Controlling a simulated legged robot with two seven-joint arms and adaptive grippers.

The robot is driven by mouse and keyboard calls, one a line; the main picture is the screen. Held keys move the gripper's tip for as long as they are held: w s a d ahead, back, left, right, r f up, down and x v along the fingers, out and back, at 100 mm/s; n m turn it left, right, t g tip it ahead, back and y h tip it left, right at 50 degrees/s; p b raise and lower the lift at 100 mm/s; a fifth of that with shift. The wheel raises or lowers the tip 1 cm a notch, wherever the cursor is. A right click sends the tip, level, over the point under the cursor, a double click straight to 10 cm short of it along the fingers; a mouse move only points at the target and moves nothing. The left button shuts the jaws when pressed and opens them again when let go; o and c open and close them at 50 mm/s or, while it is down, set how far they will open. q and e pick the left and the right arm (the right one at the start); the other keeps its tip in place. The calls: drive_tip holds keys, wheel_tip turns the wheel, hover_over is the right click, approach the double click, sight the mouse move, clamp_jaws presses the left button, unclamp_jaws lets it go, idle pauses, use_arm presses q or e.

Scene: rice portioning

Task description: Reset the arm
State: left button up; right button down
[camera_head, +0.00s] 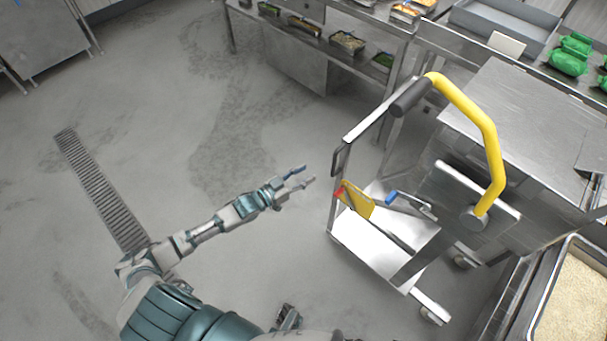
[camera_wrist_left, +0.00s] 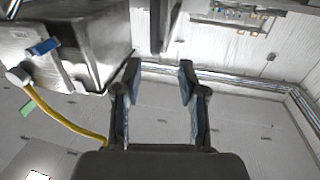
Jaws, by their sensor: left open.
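My left arm reaches out over the bare floor in the head view. Its gripper (camera_head: 301,180) is open and empty, pointing toward the metal cart but apart from it. In the left wrist view both fingers of the gripper (camera_wrist_left: 160,85) stand apart with nothing between them. My right gripper does not clearly show in either view.
A metal cart (camera_head: 372,245) with a curved yellow handle (camera_head: 487,130) stands right of my left gripper. A tray of rice (camera_head: 577,300) is at the lower right. A counter with food trays (camera_head: 348,42) runs along the back. The floor (camera_head: 230,130) around my left arm is clear, with a drain grate (camera_head: 100,190) at left.

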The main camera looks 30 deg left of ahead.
use_arm(q)
drive_tip(key=s+f+n+g+y+p, duration=0.1)
drive_tip(key=s+f+g+y, duration=0.35)
drive_tip(key=f, duration=0.75)
drive_tip(key=s+f+n+g+y+p, duration=0.2)
drive_tip(key=s+f, duration=0.5)
drive_tip(key=f, duration=0.5)
drive_tip(key=s+d+f+g, duration=0.1)
drive_tip(key=s+f+g, duration=0.1)
drive_tip(key=s+f, duration=0.3)
drive_tip(key=s+d+f+g+y+p, duration=0.1)
drive_tip(key=s+f+g, duration=0.2)
drive_tip(key=s, duration=0.9)
drive_tip(key=s+d+f+g+y, duration=0.1)
drive_tip(key=s+f+g, duration=0.1)
drive_tip(key=s+f, duration=0.4)
drive_tip(key=shift+s+d+f+n+g+p, duration=0.15)
drive_tip(key=shift+s+f+n+g+p, duration=0.2)
drive_tip(key=shift+s, duration=0.85)
use_arm(e)
drive_tip(key=s+f, duration=0.4)
drive_tip(key=f, duration=0.7)
drive_tip(key=shift+s+d+f+g, duration=0.25)
drive_tip(key=shift+g, duration=0.05)
use_arm(q)
drive_tip(key=shift+w, duration=0.1)
